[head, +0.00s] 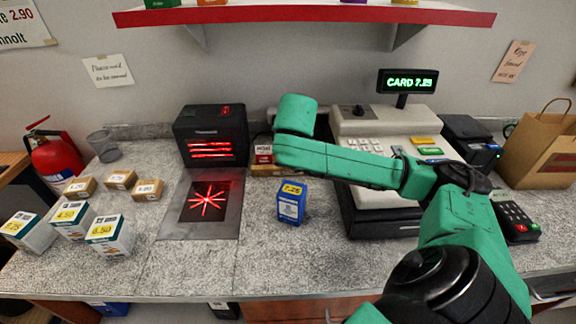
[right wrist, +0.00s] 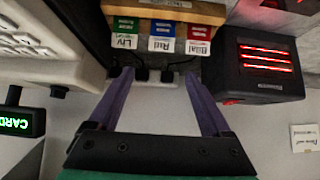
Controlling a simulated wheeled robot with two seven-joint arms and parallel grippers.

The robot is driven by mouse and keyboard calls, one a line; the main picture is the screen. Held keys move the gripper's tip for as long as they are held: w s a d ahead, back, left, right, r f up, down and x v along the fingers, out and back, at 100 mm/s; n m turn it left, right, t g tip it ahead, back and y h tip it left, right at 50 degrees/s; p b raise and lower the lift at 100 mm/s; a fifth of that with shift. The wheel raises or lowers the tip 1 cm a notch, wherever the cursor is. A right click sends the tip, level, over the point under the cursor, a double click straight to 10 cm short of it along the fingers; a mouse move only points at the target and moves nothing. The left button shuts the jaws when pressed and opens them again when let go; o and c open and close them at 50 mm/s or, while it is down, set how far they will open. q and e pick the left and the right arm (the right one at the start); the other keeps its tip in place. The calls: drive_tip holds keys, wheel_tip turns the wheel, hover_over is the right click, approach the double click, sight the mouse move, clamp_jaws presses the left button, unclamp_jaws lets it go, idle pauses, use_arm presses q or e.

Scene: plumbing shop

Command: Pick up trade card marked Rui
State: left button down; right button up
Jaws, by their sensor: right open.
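The trade card marked Rui (right wrist: 163,37) is blue and white. In the right wrist view, which is upside down, it is the middle of three cards in a wooden holder (right wrist: 160,11). The green card marked Liv (right wrist: 124,33) and a red card (right wrist: 200,39) flank it. My right gripper (right wrist: 158,76) is open and empty, its two purple fingers apart and pointing toward the holder, with the Rui card between their lines. In the head view my right arm hides the Rui card; the red card (head: 263,155) shows beside it. My left gripper is not in view.
A black scanner box (head: 210,136) stands left of the holder, and the cash register (head: 385,125) stands right of it. A blue box (head: 291,202) priced 7.25 stands on the counter in front. A red shelf (head: 300,14) overhangs the wall. Several priced boxes sit at left.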

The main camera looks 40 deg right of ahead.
drive_tip(key=p+x, duration=0.5)
drive_tip(key=x, duration=0.9)
drive_tip(key=shift+w+d+f, duration=0.1)
drive_tip(key=shift+w+f, duration=0.15)
drive_tip(key=shift+f, duration=0.05)
drive_tip(key=shift+w+f, duration=0.1)
drive_tip(key=shift+f, duration=0.1)
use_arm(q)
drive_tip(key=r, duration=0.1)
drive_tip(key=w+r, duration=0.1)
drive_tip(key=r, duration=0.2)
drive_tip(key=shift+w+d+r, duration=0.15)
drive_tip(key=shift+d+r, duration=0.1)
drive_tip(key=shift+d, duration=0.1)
use_arm(e)
drive_tip(key=c, duration=1.1)
